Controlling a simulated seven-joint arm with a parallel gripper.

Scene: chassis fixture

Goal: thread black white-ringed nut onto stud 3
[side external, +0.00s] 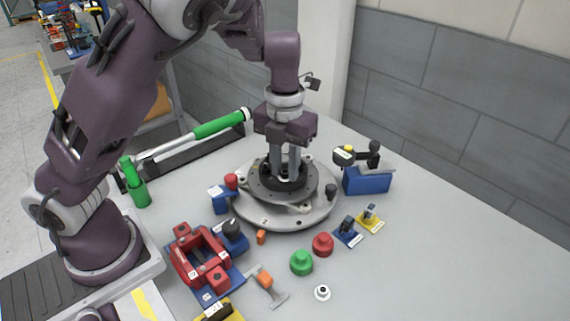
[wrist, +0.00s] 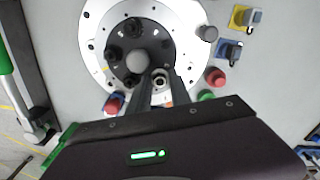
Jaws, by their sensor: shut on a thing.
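My gripper (side external: 288,176) points down over the dark hub (side external: 265,185) of the round grey chassis plate (side external: 250,212). In the wrist view my gripper (wrist: 161,86) is shut on a small round nut (wrist: 160,78) with a pale ring and dark parts, at the hub's lower right. The stud under it is hidden, and I cannot tell whether the nut touches its thread. Other dark nuts or studs (wrist: 131,27) stand around the hub's grey central dome (wrist: 137,62). Stud numbers are not readable.
A loose white-ringed piece with a black centre (side external: 322,292) lies at the front. Green (side external: 301,263) and red (side external: 323,244) knobs, a red fixture (side external: 200,258), a blue block (side external: 367,180) and a green-handled wrench (side external: 218,125) surround the plate. The table's right side is clear.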

